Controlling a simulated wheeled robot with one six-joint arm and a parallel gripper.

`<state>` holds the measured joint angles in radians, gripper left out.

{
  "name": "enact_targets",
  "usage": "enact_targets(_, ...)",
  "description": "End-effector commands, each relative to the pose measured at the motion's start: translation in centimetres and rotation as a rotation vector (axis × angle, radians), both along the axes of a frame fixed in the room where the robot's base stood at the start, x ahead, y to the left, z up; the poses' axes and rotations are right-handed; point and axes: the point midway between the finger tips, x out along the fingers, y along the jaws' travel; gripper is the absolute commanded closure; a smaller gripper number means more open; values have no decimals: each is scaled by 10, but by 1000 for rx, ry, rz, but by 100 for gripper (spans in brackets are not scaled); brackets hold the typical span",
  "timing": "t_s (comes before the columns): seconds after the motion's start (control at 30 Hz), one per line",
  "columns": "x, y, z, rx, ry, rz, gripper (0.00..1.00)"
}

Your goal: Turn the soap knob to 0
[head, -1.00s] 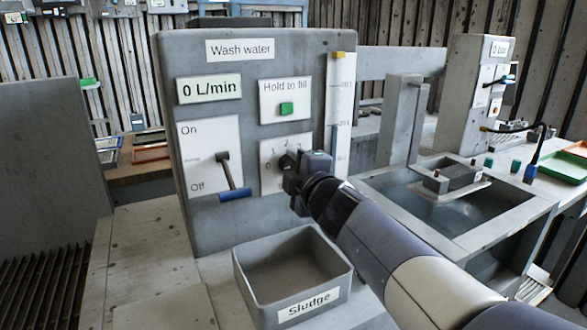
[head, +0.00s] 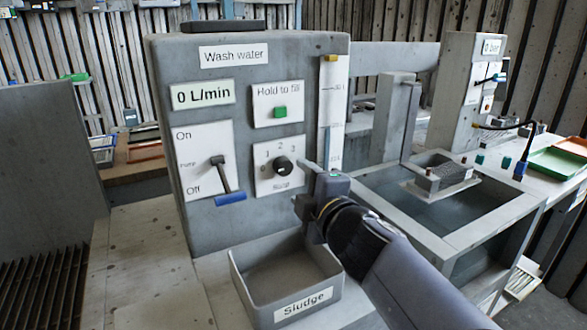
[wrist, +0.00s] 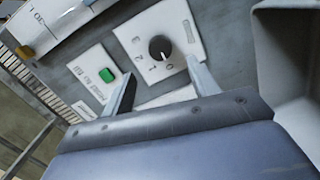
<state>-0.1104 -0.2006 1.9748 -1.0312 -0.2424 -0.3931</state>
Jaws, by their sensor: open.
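The soap knob (head: 284,167) is a round black dial on a white plate on the grey wash-water panel. The plate carries numbers above the knob and a label below. In the wrist view the knob (wrist: 160,48) shows a small white mark towards the low-number side of the dial; I cannot read its exact setting. My gripper (head: 318,168) is open and empty, to the right of the plate and apart from the knob in the head view. In the wrist view its two fingers (wrist: 160,72) are spread, with the knob beyond and between them.
A blue-handled On/Off lever (head: 228,190) stands left of the plate. A green Hold to fill button (head: 280,112) is above it and a gauge strip (head: 332,100) to its right. A grey Sludge bin (head: 285,270) stands below. A sink (head: 440,205) lies to the right.

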Motion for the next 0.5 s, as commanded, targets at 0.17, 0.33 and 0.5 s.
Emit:
enact_targets(0.17, -21, -7, 4, 1, 0, -1, 43)
enact_targets(0.33, -28, -9, 2, -1, 1, 0, 43)
enact_targets(0.5, -29, -9, 2, 0, 1, 1, 43)
